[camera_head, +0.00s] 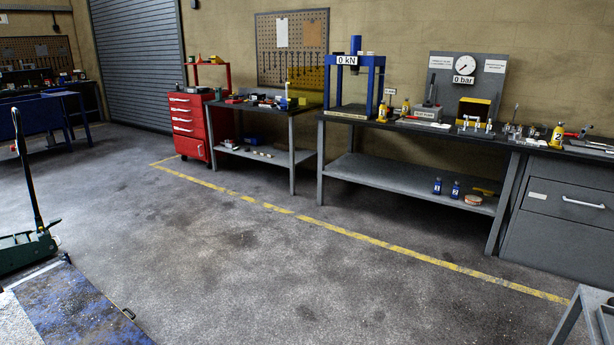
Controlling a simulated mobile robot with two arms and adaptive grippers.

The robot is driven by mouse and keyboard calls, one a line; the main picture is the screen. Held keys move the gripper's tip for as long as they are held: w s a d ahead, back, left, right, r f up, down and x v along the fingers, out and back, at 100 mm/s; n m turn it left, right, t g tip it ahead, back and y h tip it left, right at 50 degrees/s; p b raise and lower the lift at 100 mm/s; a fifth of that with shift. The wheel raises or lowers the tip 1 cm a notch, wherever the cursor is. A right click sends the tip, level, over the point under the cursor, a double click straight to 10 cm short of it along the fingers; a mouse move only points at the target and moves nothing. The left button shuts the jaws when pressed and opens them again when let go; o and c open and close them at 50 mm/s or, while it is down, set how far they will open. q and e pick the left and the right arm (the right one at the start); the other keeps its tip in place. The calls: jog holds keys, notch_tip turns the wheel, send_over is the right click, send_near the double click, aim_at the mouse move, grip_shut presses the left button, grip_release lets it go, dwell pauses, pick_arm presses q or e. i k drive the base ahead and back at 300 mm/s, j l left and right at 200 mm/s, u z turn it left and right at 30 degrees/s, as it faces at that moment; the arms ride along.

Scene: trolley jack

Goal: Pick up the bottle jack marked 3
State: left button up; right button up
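No jack with a readable 3 shows. A yellow bottle jack marked 2 (558,136) stands on the workbench at the right. Two smaller yellow bottle-shaped things, one at the press (382,112) and one beside it to the right (405,108), stand farther left on the bench; I cannot read any mark on them. Two small blue bottle-shaped things stand on the lower shelf; the left one (437,187) has an unclear mark, and the right one (455,190) seems marked 2. Neither of my grippers is in view.
The long workbench (390,176) stands along the back wall with a blue press (355,80) and a gauge board (465,75). A red tool cabinet (188,125) is farther left. A green trolley jack (28,245) is at left, a grey frame (578,310) at lower right. The middle floor is clear.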

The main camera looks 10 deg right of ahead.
aim_at(405, 106)
jog(key=i+l+z, duration=0.25)
jog(key=i+z, duration=0.2)
jog(key=i, duration=0.25)
jog(key=i+z, duration=0.45)
jog(key=i, duration=0.25)
jog(key=i+j+z, duration=0.25)
jog(key=i+z, duration=0.2)
jog(key=i, duration=2.35)
jog(key=l+z, duration=0.05)
jog(key=l, duration=0.05)
